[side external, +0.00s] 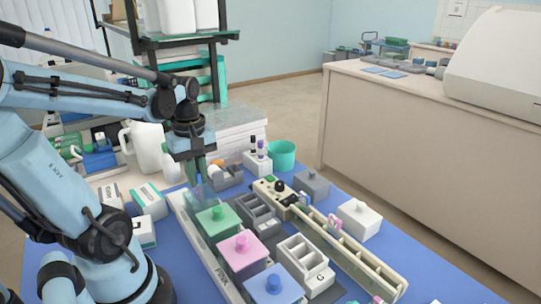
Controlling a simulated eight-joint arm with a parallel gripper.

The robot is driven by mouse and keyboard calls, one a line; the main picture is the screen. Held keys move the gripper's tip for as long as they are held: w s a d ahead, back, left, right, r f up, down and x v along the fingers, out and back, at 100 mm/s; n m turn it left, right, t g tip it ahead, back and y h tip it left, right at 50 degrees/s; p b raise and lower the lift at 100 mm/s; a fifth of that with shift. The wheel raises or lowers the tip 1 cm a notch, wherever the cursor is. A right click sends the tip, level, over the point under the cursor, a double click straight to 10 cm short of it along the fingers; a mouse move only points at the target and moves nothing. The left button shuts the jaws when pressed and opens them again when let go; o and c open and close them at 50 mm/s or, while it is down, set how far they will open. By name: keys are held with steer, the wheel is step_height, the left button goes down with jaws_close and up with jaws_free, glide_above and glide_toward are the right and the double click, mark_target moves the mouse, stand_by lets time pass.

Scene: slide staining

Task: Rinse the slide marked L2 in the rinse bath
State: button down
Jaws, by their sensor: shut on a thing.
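My gripper (197,172) points down at the far left end of the row of staining containers. It is shut on a thin piece that hardly shows between the fingers; I take it for a slide, but no L2 mark can be read. A pale, see-through shape shows just below the fingertips, behind the green-lidded box. I cannot tell whether it is the slide or a bath, nor whether they touch. No rinse bath label is readable. Boxes with a green lid (218,216), a pink lid (242,243) and a blue lid (272,284) stand in a row.
A grey open rack (256,214) and a white open rack (305,264) stand right of the lidded boxes. A long cream rail (345,250) lies beyond them. Blue mat (410,265) is bare at right.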

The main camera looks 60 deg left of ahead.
steer(key=shift+r, duration=2.65)
